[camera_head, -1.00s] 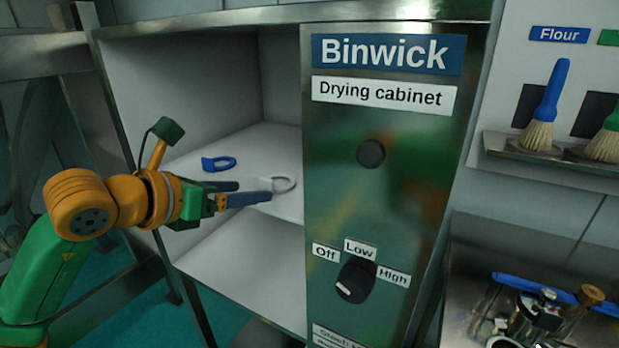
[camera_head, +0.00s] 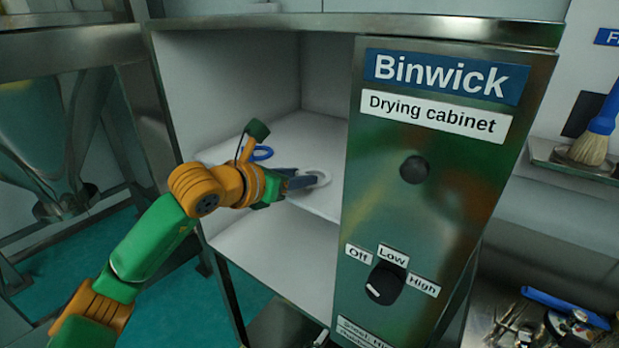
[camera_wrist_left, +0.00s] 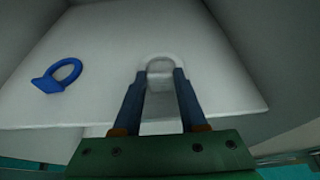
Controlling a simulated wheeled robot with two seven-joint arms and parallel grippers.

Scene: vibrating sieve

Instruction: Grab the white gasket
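The white gasket (camera_head: 319,177) lies on the white upper shelf of the drying cabinet. In the left wrist view the white gasket (camera_wrist_left: 161,56) is straight ahead, its ring beyond the fingertips and its near part between them. My left gripper (camera_head: 306,182) reaches into the cabinet at the gasket. In the left wrist view the left gripper (camera_wrist_left: 161,73) shows two dark blue fingers apart, one on each side of the gasket's near part. Whether the fingers touch it I cannot tell. My right gripper is not in view.
A blue gasket (camera_head: 258,153) lies on the same shelf, to the left; it also shows in the left wrist view (camera_wrist_left: 66,72). The drying cabinet's front panel (camera_head: 430,215) stands right of the opening. The lower compartment (camera_head: 280,250) looks empty.

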